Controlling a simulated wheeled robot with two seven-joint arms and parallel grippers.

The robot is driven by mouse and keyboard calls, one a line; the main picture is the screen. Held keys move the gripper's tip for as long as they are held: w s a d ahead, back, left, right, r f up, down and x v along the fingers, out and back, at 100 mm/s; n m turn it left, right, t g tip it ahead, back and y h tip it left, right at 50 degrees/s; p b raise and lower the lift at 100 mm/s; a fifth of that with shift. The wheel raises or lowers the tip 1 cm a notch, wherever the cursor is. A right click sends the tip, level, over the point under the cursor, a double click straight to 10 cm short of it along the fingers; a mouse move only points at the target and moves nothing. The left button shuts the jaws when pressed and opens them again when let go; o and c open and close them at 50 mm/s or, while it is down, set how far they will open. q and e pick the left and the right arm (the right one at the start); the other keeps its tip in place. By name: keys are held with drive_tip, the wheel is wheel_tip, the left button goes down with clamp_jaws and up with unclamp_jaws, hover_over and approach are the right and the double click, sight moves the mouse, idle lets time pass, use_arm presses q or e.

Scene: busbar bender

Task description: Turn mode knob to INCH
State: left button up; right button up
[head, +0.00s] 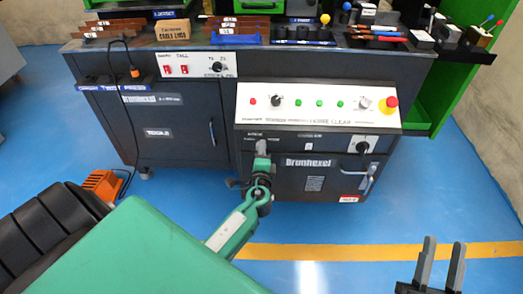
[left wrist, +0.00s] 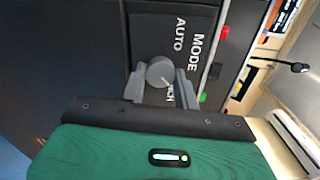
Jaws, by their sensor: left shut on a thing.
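The mode knob (left wrist: 159,70) is a round grey knob on a dark panel in the left wrist view, beside the printed words MODE and AUTO. A further label, ending in "CH", is partly covered by a finger. A short pale mark on the knob seems to point towards that label. My left gripper (left wrist: 160,86) has its fingers on both sides of the knob and is shut on it. In the head view my left gripper (head: 262,152) is at the left of the control box front and hides the knob. My right gripper (head: 442,262) is open and empty, low at the right.
The control box (head: 318,108) has a white sloped panel with buttons and a red emergency stop (head: 390,103). A black rotary switch (head: 362,147) and a handle (head: 372,177) are to the right. A tool cabinet (head: 165,130) stands left.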

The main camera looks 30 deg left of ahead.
use_arm(q)
drive_tip(key=shift+d, duration=0.1)
use_arm(e)
drive_tip(key=shift+f, duration=0.1)
use_arm(q)
drive_tip(key=o, duration=1)
drive_tip(key=v, duration=1.3)
drive_tip(key=shift+s+d, duration=0.15)
drive_tip(key=shift+s, duration=0.25)
use_arm(e)
drive_tip(key=shift+w+a+f+g, duration=0.15)
drive_tip(key=shift+a+f+g, duration=0.1)
drive_tip(key=shift+f+g, duration=0.35)
drive_tip(key=shift+r, duration=0.1)
